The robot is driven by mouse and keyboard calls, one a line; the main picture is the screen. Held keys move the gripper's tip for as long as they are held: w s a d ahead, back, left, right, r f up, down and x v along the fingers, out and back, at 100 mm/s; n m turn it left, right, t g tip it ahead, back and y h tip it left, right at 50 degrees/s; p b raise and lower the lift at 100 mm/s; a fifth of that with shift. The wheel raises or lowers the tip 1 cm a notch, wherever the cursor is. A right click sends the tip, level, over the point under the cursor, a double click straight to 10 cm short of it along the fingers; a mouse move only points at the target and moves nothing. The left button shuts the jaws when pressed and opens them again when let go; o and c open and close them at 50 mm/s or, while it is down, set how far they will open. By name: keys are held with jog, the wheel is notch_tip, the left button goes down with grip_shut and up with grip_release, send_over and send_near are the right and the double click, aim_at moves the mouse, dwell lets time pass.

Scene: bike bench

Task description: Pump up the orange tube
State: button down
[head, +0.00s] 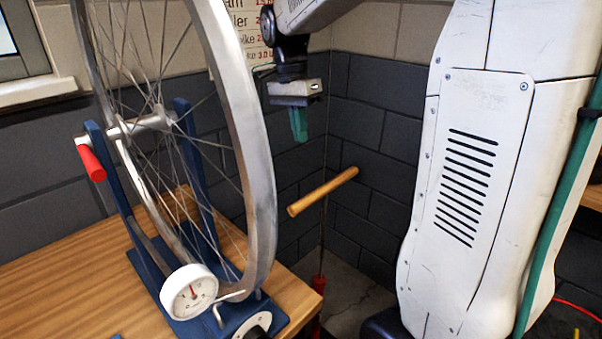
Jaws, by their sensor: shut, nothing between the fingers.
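A floor pump stands in the corner past the bench's right end. Its wooden T-handle (335,185) is up, with a long stretch of thin rod (323,240) showing between it and the red top of the pump (319,284). The lower pump body is mostly out of frame. My gripper (300,138) points down with its green fingers shut and empty. In the picture it is above and a little left of the handle, apart from it. I cannot make out an orange tube in this view.
A spoked wheel rim (262,180) stands in a blue stand (190,130) with a red grip (91,163) and a white dial gauge (189,292) on the wooden bench (50,285). Dark block walls (375,130) close the corner behind the pump. A thin red line (578,308) shows at lower right.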

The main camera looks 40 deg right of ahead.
aim_at(309, 195)
jog(key=s+f, duration=0.1)
jog(key=f, duration=0.7)
jog(key=s+f, duration=0.1)
jog(key=f, duration=0.3)
jog(key=shift+s+d+f, duration=0.25)
jog(key=shift+s+f, duration=0.05)
jog(key=shift+f, duration=0.1)
notch_tip(309, 195, down, 31)
jog(key=shift+r, duration=0.2)
jog(key=shift+s, duration=0.15)
